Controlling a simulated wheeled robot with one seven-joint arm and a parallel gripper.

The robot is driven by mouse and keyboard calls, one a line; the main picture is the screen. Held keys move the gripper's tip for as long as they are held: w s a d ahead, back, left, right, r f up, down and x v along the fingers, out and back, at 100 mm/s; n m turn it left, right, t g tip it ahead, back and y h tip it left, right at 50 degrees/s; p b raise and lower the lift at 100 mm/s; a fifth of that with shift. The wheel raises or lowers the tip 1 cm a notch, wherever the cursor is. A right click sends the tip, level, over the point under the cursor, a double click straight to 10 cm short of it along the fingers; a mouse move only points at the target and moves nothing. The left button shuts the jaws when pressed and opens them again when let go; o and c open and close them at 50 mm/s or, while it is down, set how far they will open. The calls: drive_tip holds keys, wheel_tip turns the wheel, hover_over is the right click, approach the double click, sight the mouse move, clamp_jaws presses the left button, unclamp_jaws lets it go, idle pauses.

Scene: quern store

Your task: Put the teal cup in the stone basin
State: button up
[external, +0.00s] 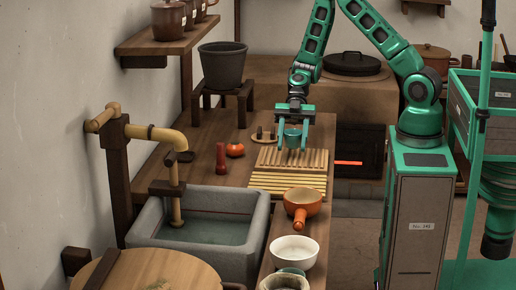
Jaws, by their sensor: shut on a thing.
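The teal cup (292,139) is held between the fingers of my gripper (294,142), just over the back slatted wooden rack. My gripper points down and is shut on the cup. I cannot tell whether the cup's base touches the slats. The grey stone basin (255,226) stands at the front left of the cup. It has greenish water inside and a bamboo spout (174,176) over its left part. Another teal-rimmed vessel (285,282) is cut off at the bottom edge.
An orange pan (302,201) and a white bowl (295,251) stand right of the basin. A red bottle (221,158) and a tomato (235,149) stand behind it. Slatted racks (288,184) lie between cup and pan. A round wooden lid (150,272) is at front left.

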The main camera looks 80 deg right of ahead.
sight(294, 134)
drive_tip(key=shift+f, duration=1.4)
drive_tip(key=o, duration=1.1)
drive_tip(key=shift+c, duration=0.2)
drive_tip(key=v, duration=1.2)
drive_tip(key=shift+s, duration=0.1)
